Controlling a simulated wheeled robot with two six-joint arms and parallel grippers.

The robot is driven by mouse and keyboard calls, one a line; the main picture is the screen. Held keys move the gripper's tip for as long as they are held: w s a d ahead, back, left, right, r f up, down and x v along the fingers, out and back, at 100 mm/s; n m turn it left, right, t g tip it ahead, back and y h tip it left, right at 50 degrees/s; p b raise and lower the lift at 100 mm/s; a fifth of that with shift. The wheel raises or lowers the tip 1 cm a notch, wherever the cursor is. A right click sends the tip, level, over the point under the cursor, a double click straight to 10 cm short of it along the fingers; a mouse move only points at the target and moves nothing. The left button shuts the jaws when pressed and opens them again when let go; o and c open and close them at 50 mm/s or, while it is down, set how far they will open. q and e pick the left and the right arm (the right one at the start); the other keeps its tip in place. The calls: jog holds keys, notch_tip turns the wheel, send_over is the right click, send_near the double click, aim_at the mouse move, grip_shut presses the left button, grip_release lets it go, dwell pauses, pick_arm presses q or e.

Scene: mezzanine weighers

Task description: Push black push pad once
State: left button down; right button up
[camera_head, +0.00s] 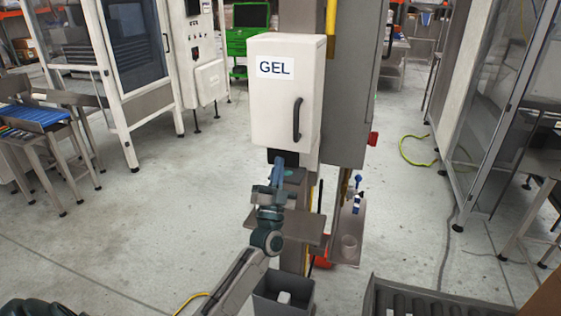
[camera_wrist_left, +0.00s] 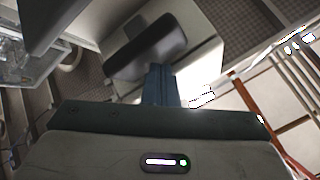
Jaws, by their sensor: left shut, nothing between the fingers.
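The white dispenser box (camera_head: 288,95) marked "GEL" hangs on a post in the middle of the head view. The black push pad (camera_head: 290,157) sticks out under its bottom edge, partly hidden by my left gripper. In the left wrist view the dark pad (camera_wrist_left: 146,46) lies just beyond the fingers. My left gripper (camera_head: 277,164) is shut and empty, with its blue fingertips pointing up at the pad's front. The tips look very close to the pad or against it; I cannot tell whether they touch. My right gripper is not in view.
A grey shelf (camera_head: 302,228) sticks out from the post beside my left wrist. Below it stands a grey bin (camera_head: 300,302) with something white inside. A roller conveyor (camera_head: 430,304) is at the lower right. Open floor lies on both sides of the post.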

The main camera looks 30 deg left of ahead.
pick_arm(q)
jog(key=shift+s+d+p, duration=0.25)
jog(key=shift+s+p, duration=0.55)
jog(key=shift+s, duration=0.35)
jog(key=s+p, duration=0.1)
jog(key=s, duration=0.1)
jog(key=s+d+p, duration=0.1)
jog(key=s+p, duration=0.1)
jog(key=shift+s+d, duration=0.1)
jog(key=shift+s, duration=0.3)
dwell(0.5)
